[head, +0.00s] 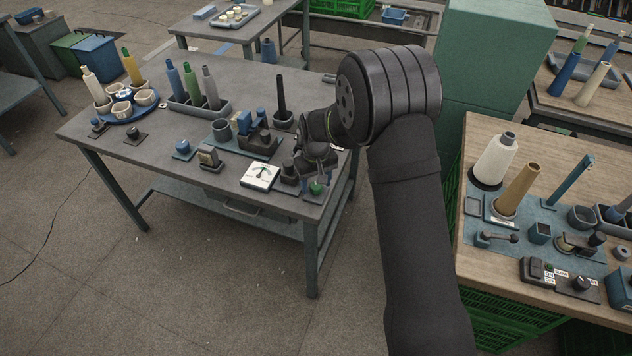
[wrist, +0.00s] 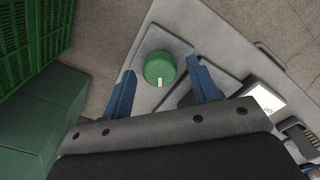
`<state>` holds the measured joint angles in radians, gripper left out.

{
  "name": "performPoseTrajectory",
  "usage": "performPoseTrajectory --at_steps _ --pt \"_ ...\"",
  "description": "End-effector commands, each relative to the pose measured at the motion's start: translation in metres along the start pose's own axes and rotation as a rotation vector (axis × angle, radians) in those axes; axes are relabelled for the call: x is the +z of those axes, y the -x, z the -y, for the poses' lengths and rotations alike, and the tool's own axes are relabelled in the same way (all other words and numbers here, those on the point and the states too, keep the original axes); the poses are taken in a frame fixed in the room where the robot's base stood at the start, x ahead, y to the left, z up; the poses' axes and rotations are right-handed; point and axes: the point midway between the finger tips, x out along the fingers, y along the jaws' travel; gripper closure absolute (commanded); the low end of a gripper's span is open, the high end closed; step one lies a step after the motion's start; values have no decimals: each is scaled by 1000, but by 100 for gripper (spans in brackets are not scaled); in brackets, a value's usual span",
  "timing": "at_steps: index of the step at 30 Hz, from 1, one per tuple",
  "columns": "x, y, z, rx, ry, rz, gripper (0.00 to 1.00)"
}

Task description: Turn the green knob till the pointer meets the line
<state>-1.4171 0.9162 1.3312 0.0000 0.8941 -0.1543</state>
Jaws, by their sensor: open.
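The green knob (wrist: 160,68) sits on a grey plate (wrist: 148,97) near the table's corner. It is round with a pale mark on its side edge. It also shows in the head view (head: 317,188), low beside my arm. My gripper (wrist: 165,88) has its two blue fingers spread apart, one to each side of the knob, with no contact visible. In the head view my gripper (head: 318,172) hangs over the knob. The white dial (head: 260,175) with a green patch and a dark pointer stands left of the knob; part of it shows in the wrist view (wrist: 264,98).
The grey table (head: 180,185) holds small black-based devices, a blue vise-like block (head: 257,138) and a dark upright post (head: 282,95) near my arm. Coloured cones stand farther back. The table's front edge is close to the knob. A wooden bench (head: 480,145) stands at right.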

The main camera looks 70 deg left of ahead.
Motion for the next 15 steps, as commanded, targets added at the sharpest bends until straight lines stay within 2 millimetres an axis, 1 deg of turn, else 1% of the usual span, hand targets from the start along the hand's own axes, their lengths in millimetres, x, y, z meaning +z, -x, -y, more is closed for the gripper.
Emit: performPoseTrajectory --at_steps 2,5,8,15 --pt "-1 6 0 0 0 -2 45" --pt "-1 22 0 1 0 -4 45" --pt "-1 44 0 1 0 -6 45" --pt "-1 104 0 1 0 -6 45"
